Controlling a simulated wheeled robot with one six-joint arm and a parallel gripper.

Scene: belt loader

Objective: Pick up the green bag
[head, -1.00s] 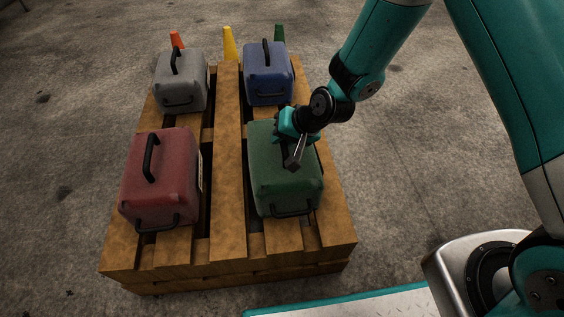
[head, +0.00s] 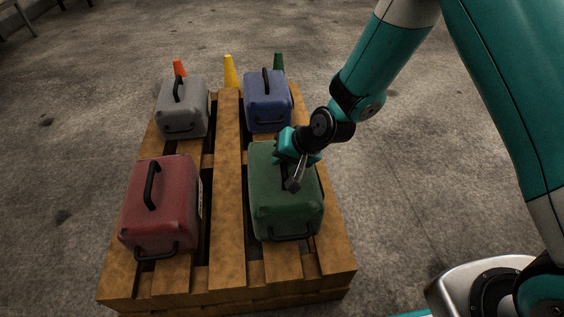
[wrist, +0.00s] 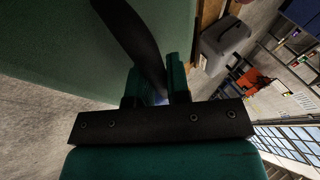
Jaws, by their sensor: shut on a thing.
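The green bag (head: 285,200) is at the near right of the wooden pallet (head: 229,270), upright, with a dark handle on its front face. My gripper (head: 293,184) is over its top and shut on its black top handle, which the fingers partly hide. In the wrist view the handle (wrist: 132,32) runs between the two fingers (wrist: 158,88), with the green bag (wrist: 45,45) filling the upper left. The bag appears slightly raised from the pallet, but I cannot make out a clear gap under it.
A red bag (head: 168,208) is to the left on the pallet. A grey bag (head: 182,111) and a blue bag (head: 268,106) are behind. Orange (head: 180,68), yellow (head: 230,72) and green (head: 279,63) cones stand past the pallet.

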